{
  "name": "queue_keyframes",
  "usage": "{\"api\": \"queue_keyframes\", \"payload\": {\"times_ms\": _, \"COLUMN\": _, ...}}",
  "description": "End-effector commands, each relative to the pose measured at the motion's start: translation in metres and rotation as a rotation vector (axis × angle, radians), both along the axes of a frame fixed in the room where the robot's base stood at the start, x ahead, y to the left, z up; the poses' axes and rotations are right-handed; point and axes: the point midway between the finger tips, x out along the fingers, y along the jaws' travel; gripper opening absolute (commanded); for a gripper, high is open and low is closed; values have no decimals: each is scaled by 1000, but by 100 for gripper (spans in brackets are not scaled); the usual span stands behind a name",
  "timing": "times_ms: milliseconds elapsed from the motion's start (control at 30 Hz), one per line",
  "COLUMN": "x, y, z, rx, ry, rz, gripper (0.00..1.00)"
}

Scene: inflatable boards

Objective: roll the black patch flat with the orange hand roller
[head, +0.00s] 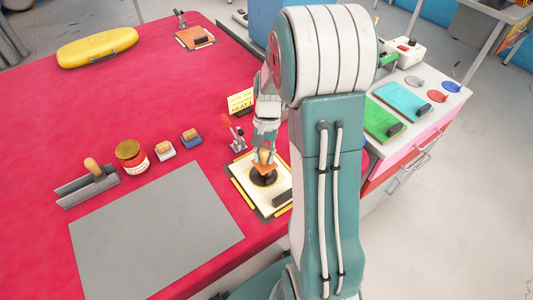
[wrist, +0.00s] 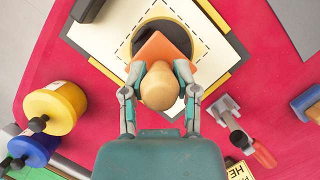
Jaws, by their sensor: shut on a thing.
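My gripper (head: 266,148) is shut on the hand roller (head: 265,167), which has an orange head and a pale wooden handle. In the wrist view my gripper (wrist: 160,74) has one finger on each side of the handle, and the orange head (wrist: 156,47) lies beyond it. The round black patch (head: 262,178) is on a cream board (head: 244,171) with yellow edge strips. The orange head overlaps part of the black patch (wrist: 186,36) in the wrist view. I cannot tell whether they touch.
A red-handled clamp (head: 232,134) and a yellow sign (head: 241,101) stand just behind the board. A dark block (head: 283,198) lies on its front right. A grey sheet (head: 155,235), a tin (head: 131,156) and small brushes sit left. The red table's middle (head: 150,90) is free.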

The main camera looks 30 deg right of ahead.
Motion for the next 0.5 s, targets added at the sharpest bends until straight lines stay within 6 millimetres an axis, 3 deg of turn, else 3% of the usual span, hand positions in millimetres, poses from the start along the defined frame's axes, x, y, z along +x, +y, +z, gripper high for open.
{"api": "queue_keyframes", "payload": {"times_ms": 500, "x": -1, "y": 20, "z": 0, "rx": 1, "ry": 1, "rz": 0, "gripper": 0}}
